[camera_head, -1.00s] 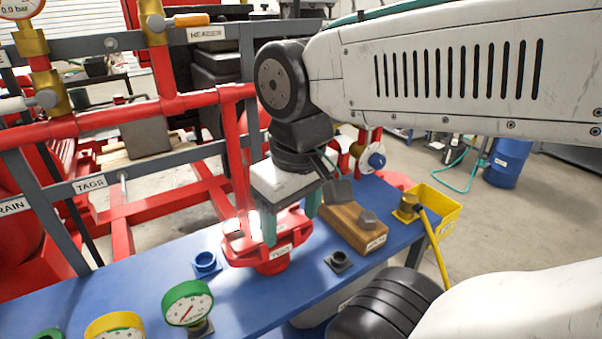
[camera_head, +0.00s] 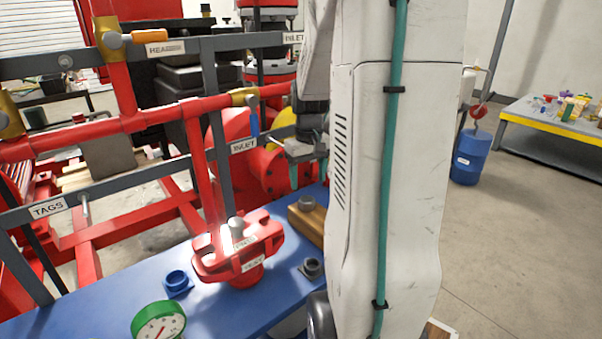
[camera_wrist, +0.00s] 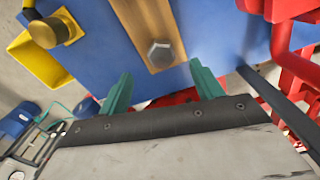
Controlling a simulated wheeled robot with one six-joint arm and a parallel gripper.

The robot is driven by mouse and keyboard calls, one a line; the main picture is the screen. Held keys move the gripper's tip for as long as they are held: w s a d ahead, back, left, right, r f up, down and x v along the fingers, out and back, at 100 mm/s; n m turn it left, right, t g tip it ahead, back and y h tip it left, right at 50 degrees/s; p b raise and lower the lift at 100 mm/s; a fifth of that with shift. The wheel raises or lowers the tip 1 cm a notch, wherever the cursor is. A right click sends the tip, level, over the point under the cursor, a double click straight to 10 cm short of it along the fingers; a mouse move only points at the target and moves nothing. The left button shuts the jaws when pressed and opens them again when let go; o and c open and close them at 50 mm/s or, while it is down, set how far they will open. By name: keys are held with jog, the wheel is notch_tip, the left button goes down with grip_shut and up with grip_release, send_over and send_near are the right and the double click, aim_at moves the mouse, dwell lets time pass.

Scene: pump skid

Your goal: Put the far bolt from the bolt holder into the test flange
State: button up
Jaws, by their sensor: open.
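The bolt holder, a wooden block (camera_head: 297,221), stands on the blue table, partly hidden by my arm in the head view. One grey hex-head bolt (camera_head: 307,203) shows on it. In the wrist view the holder (camera_wrist: 143,17) runs down from the top edge, with the bolt head (camera_wrist: 160,54) near its lower end. The red test flange (camera_head: 262,240) sits left of the holder, and a grey bolt-like cylinder (camera_head: 237,228) stands upright on it. My gripper (camera_wrist: 162,88) is open and empty, its teal fingers apart from the bolt, which appears beyond and between them.
A blue ring (camera_head: 178,283), a dark square fitting (camera_head: 311,268) and a green gauge (camera_head: 158,322) are on the table near the flange. Red pipes and a grey rail (camera_head: 125,178) stand behind. A yellow bin (camera_wrist: 38,60) shows beside the table in the wrist view.

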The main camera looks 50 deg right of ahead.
aim_at(307, 199)
notch_tip(307, 199, down, 7)
jog(key=shift+a+f, duration=0.1)
dwell(0.3)
jog(key=c, duration=1.1)
jog(key=shift+o, duration=0.4)
jog(key=shift+c, duration=0.4)
jog(key=shift+r, duration=3.55)
